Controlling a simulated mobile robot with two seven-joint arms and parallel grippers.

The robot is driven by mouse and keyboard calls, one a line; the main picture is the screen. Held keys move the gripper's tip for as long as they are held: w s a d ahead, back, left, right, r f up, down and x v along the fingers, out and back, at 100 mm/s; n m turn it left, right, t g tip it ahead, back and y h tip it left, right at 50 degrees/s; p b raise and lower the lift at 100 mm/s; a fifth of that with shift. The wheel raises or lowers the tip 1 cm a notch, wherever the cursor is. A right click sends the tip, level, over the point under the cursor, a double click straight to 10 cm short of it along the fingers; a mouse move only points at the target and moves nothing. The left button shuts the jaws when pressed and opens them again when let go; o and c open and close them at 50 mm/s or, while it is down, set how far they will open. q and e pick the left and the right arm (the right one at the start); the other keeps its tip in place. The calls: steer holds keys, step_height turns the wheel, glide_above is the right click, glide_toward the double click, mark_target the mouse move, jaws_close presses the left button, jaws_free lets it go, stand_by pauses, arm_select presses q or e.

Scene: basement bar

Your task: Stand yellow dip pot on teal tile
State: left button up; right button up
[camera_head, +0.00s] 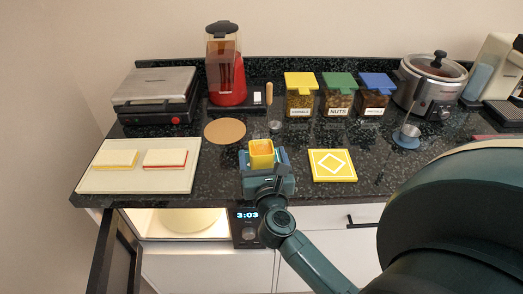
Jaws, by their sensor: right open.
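The yellow dip pot (261,154), square with orange contents, stands upright near the counter's front edge. Bluish surface (284,156) shows at both sides of the pot; it may be the teal tile, but the pot and my gripper hide most of it. My right gripper (262,167) is open, directly in front of the pot and overlapping its lower part in the picture. I cannot tell whether the fingers touch the pot. My left gripper is not in view.
A yellow tile with a white diamond (332,171) lies right of the pot. A pale board (137,185) with two sandwich-like pieces lies left, and a round cork mat (225,131) behind. Lidded jars (300,100) stand further back. An open dark door (118,255) hangs below the counter.

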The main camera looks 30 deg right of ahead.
mark_target(263, 157)
steer(key=v, duration=0.3)
steer(key=shift+s+a+b, duration=0.2)
steer(key=shift+s+b, duration=0.1)
steer(key=shift+b, duration=0.05)
steer(key=shift+s+a+r+n, duration=0.1)
steer(key=shift+s+a+n, duration=0.1)
steer(key=shift+n, duration=0.3)
steer(key=s+a+f+n+t+y, duration=0.15)
steer(key=a+n+y, duration=0.4)
steer(key=n, duration=0.75)
steer(key=s+a+f+n+y, duration=0.25)
steer(key=a+n+y, duration=0.3)
steer(key=n, duration=0.75)
steer(key=s+a+f+n+g, duration=0.1)
steer(key=s+f+n+g, duration=0.6)
steer(key=f+n, duration=0.6)
steer(key=s+n, duration=0.1)
steer(key=n, duration=0.3)
steer(key=shift+s+a+f, duration=0.2)
steer(key=shift+s+f, duration=0.05)
steer(key=shift+s, duration=0.1)
steer(key=shift+c, duration=0.4)
